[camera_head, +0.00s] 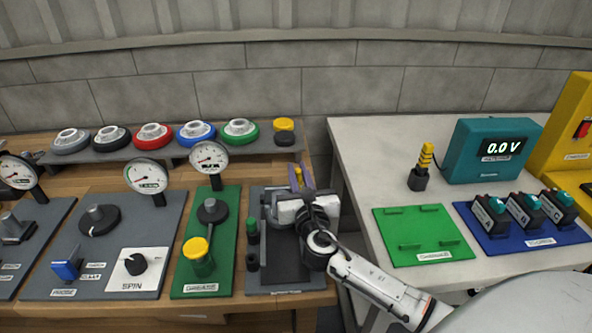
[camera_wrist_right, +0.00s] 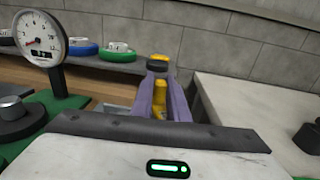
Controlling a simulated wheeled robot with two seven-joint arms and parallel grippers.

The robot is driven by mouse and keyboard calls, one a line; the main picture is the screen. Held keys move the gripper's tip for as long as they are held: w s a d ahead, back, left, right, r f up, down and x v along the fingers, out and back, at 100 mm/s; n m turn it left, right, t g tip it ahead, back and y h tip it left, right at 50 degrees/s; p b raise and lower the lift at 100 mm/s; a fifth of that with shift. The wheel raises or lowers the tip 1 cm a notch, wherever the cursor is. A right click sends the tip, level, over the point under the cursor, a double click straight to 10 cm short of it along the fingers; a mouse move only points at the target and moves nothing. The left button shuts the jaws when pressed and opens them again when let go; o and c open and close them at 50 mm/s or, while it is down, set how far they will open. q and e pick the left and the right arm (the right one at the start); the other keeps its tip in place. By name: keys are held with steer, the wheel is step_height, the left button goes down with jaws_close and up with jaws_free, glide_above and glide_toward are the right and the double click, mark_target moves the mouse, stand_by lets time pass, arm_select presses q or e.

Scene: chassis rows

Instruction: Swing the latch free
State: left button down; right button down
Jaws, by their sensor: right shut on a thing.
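My right gripper (camera_head: 301,178) reaches over the far end of the dark grey battery station (camera_head: 256,283) from the lower right. In the right wrist view its two purple fingers (camera_wrist_right: 161,105) are shut on a small yellow piece (camera_wrist_right: 160,104), which looks like the latch. In the head view this yellow latch (camera_head: 298,176) shows only as a small bit between the fingers. My gripper body and wrist hide much of the station's tray, so I cannot tell how far the latch is turned. My left gripper is not in view.
The green grease board (camera_head: 218,271) with a yellow cap and a gauge (camera_head: 209,157) is just left. A shelf of coloured discs (camera_head: 239,128) runs behind. On the right table are a green plate (camera_head: 422,233) and battery blocks (camera_head: 524,209).

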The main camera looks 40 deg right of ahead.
steer(key=shift+d+h, duration=0.1)
steer(key=shift+h, duration=0.2)
steer(key=c, duration=1.7)
jaws_free()
steer(key=v, duration=1)
steer(key=shift+s+r, duration=0.1)
